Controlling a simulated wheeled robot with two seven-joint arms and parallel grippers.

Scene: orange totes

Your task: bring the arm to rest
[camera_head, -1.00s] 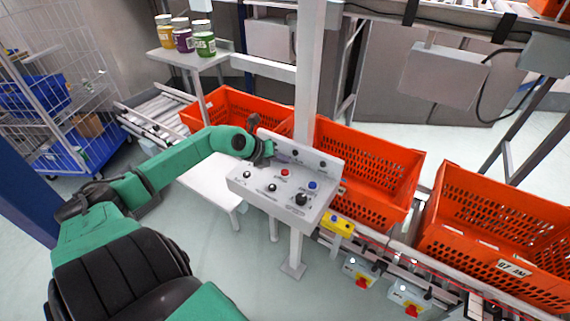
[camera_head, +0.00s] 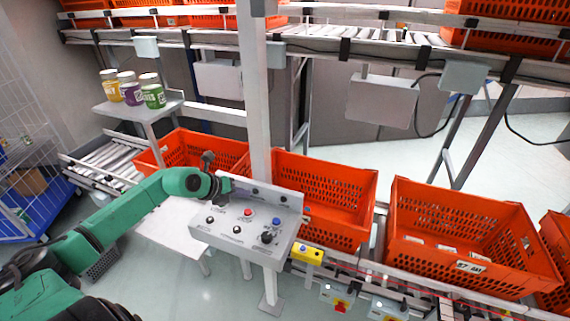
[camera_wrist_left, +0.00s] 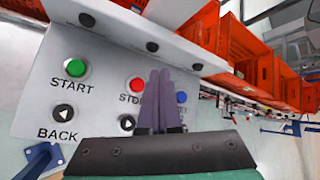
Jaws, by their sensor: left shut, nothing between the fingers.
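My left arm (camera_head: 125,215) is green and reaches in from the left in the head view. Its gripper (camera_head: 226,188) is over the left end of a grey control panel (camera_head: 205,231). In the left wrist view the left gripper's two dark fingers (camera_wrist_left: 158,100) lie together, shut and empty, in front of the panel. The panel shows a green START button (camera_wrist_left: 75,68), a red stop button (camera_wrist_left: 137,85) and a blue button (camera_wrist_left: 181,97). I cannot tell whether the fingers touch the panel. My right gripper is in neither view.
Orange totes (camera_head: 335,177) stand on a conveyor behind and right of the panel. A grey post (camera_head: 255,100) rises behind the panel. A shelf (camera_head: 130,108) with three jars stands at the back left. A wire cart (camera_head: 25,170) is at the far left.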

